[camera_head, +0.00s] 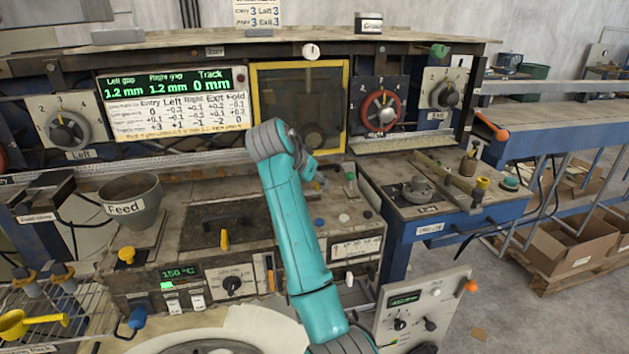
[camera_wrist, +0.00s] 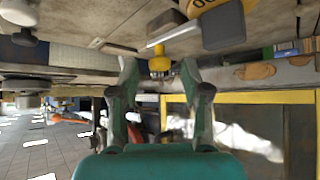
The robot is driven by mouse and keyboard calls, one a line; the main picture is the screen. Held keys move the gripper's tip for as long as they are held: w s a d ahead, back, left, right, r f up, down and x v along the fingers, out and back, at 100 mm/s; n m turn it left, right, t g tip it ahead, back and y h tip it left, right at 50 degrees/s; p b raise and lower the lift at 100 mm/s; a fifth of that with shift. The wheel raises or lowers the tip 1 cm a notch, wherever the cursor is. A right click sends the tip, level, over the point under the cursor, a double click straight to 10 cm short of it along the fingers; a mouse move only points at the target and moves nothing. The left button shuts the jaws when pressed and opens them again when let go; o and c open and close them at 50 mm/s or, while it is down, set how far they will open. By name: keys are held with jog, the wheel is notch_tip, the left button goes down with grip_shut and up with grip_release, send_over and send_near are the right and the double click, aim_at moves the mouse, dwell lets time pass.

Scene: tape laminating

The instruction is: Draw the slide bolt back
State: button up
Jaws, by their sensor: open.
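My gripper (camera_head: 321,181) is at the end of the teal arm, over the middle of the machine bench and in front of the yellow-framed window. In the wrist view its two fingers (camera_wrist: 158,72) are spread apart with nothing held. A yellow knob (camera_wrist: 159,64) shows beyond and between the fingertips, with a pale metal bar (camera_wrist: 175,36) beside it. It appears apart from the fingers. I cannot tell for certain which part is the slide bolt.
The yellow-framed window (camera_head: 255,95) stands behind my arm, with a red handwheel (camera_head: 380,110) to its right. A green knob (camera_head: 350,177) stands close to my gripper. A grey Feed bowl (camera_head: 133,200) is at left. An orange-tipped lever (camera_head: 502,135) projects at right.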

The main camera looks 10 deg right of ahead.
jog(key=shift+w+d+f, duration=0.1)
jog(key=shift+f, duration=0.05)
grip_shut()
jog(key=shift+d, duration=0.8)
grip_release()
jog(key=v, duration=1.2)
